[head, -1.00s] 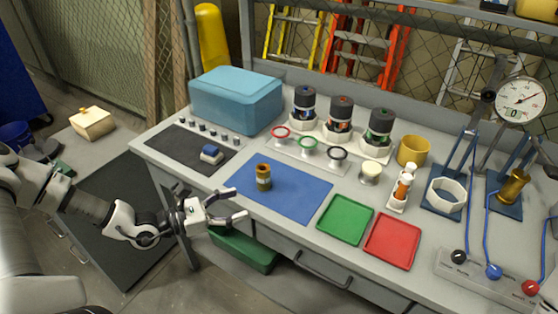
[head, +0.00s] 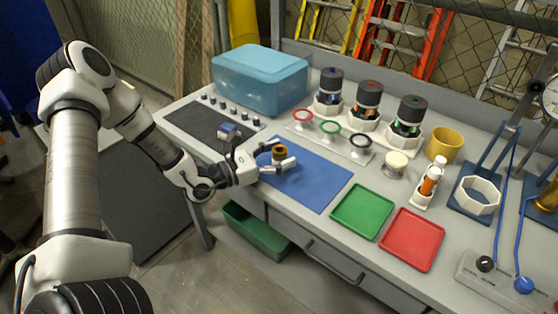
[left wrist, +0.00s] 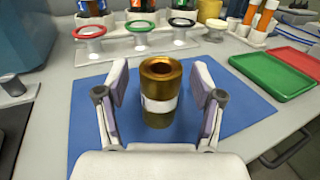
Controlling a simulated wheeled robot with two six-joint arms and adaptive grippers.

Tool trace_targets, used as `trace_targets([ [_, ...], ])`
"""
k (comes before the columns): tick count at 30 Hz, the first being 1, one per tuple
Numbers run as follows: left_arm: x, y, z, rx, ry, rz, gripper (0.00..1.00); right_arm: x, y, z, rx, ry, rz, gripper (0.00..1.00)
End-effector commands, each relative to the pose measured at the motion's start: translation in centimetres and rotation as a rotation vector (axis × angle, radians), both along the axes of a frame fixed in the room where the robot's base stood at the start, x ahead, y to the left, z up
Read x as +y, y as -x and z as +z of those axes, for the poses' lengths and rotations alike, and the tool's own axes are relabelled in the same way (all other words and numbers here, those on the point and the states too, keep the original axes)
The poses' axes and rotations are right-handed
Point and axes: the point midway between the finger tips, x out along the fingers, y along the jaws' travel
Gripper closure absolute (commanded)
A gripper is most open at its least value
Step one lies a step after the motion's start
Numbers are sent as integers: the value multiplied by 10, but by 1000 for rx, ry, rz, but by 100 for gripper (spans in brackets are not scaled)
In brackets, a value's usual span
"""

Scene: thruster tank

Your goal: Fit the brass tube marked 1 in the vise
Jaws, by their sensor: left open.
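The brass tube (head: 279,151) stands upright on the blue mat (head: 310,187). In the left wrist view the tube (left wrist: 161,77) is between the fingers of my left gripper (left wrist: 160,88), with a gap on each side. It has an open top and a pale band around its middle; no number is readable. In the head view my left gripper (head: 281,154) is open at the mat's left part, around the tube and partly hiding it. A small blue and grey block (head: 228,131), perhaps the vise, sits on the dark mat. My right gripper is out of view.
A green tray (head: 362,211) and a red tray (head: 412,239) lie right of the blue mat. Behind it are coloured rings (head: 331,127) on stands and a pale round jar (head: 396,164). A teal box (head: 261,79) stands at the back left. The blue mat's right part is clear.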

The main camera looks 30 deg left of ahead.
Motion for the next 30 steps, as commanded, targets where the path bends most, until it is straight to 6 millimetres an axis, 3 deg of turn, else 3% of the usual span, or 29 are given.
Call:
trace_targets([
  [2, 0, 0, 0, 0, 0, 0, 33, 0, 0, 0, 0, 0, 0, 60],
  [6, 0, 0, 0, 0, 0, 0, 82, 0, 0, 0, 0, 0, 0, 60],
  [8, 0, 0, 0, 0, 0, 0, 100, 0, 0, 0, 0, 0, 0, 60],
  [20, 0, 0, 4, -2, 1, 0, 100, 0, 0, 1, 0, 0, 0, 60],
  [30, 1, 0, 36, -4, 2, 1, 100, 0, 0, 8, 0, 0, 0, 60],
])
